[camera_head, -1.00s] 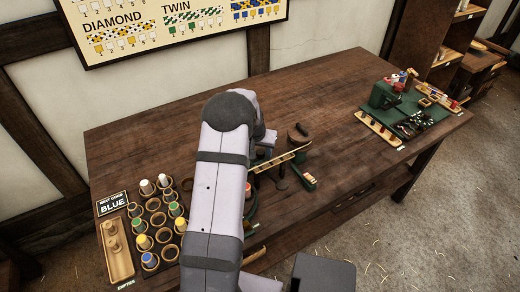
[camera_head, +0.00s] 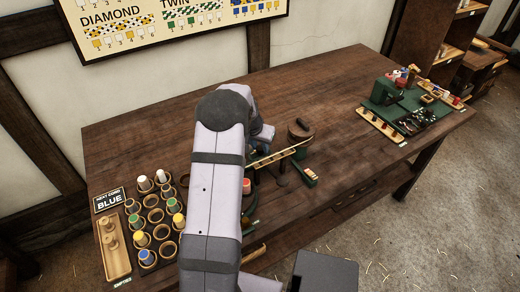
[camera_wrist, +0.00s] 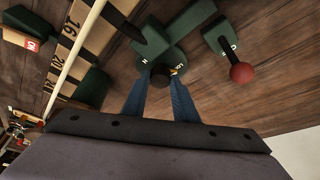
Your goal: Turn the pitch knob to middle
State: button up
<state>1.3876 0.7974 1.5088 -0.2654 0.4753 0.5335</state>
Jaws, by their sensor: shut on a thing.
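The pitch knob (camera_wrist: 160,72) is a small dark round knob on a green housing (camera_wrist: 178,48) in the wrist view. A small brass-coloured mark shows at its right side, and pale letters stand on the housing to either side of it. My gripper (camera_wrist: 160,82) has two blue fingers, one on each side of the knob, shut on it. The fingertips partly cover the knob's sides, so its exact setting cannot be read.
A red ball-ended lever (camera_wrist: 242,73) stands right of the knob. A numbered scale (camera_wrist: 72,35) and a pale rod (camera_wrist: 75,55) lie to the left. The bench (camera_head: 330,95) is clear behind; a bobbin rack (camera_head: 155,222) stands left and a green tool board (camera_head: 430,112) right.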

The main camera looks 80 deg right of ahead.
jog(key=m+b, duration=0.2)
jog(key=m+g+b, duration=0.1)
jog(key=b, duration=0.1)
jog(key=shift+w+d+f, duration=0.1)
jog(key=shift+w+f, duration=0.1)
jog(key=shift+f, duration=0.05)
jog(key=shift+r+m+g+y+b, duration=0.25)
jog(key=shift+m+g+y+b, duration=0.25)
jog(key=shift+m+b, duration=0.7)
jog(key=shift+m, duration=0.3)
jog(key=o, duration=1.1)
jog(key=shift+c, duration=0.2)
jog(key=shift+r, duration=0.15)
jog(key=v, duration=0.7)
jog(key=shift+b, duration=0.45)
jog(key=shift+w, duration=0.1)
